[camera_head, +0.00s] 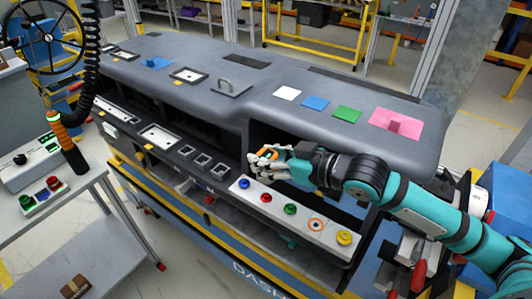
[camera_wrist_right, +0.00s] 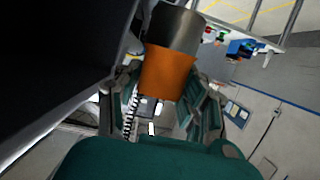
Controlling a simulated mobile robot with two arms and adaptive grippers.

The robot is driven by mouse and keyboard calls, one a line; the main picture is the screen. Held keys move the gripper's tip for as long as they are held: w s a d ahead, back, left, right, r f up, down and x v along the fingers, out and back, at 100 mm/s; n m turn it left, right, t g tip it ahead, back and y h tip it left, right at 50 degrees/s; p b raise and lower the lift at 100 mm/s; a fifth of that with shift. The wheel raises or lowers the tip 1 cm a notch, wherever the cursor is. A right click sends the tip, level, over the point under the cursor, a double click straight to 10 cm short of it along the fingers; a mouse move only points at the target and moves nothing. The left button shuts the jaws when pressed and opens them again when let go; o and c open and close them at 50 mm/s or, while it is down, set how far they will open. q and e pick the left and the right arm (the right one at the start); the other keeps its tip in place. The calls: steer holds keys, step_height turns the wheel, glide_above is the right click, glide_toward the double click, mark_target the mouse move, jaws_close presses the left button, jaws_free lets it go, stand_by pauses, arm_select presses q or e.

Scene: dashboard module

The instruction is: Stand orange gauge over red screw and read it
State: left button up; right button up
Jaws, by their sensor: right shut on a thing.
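The orange gauge (camera_head: 264,154) is in my right gripper (camera_head: 268,157), held above and behind the pale strip (camera_head: 276,211) on the dashboard front. In the right wrist view the gauge (camera_wrist_right: 168,72) shows an orange body with a dark grey end, between the gripper's fingers (camera_wrist_right: 160,98). In the head view the fingers hide most of it. The red screw (camera_head: 266,197) sits on the strip between a blue one and a green one, uncovered and apart from the gauge. My left gripper is in neither view.
The dashboard (camera_head: 180,55) overhangs behind the gripper.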

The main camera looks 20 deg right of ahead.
steer(key=shift+a, duration=0.1)
steer(key=shift+w+r+p, duration=0.1)
steer(key=shift+p, duration=0.45)
steer(key=shift+f+b, duration=0.4)
steer(key=shift+f, duration=0.45)
steer(key=shift+f+b, duration=0.8)
steer(key=shift+f, duration=0.6)
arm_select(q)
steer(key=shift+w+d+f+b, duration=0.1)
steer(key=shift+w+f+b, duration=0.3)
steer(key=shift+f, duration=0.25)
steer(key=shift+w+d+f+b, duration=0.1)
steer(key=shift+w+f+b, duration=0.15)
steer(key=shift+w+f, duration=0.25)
arm_select(e)
steer(key=shift+f, duration=1.65)
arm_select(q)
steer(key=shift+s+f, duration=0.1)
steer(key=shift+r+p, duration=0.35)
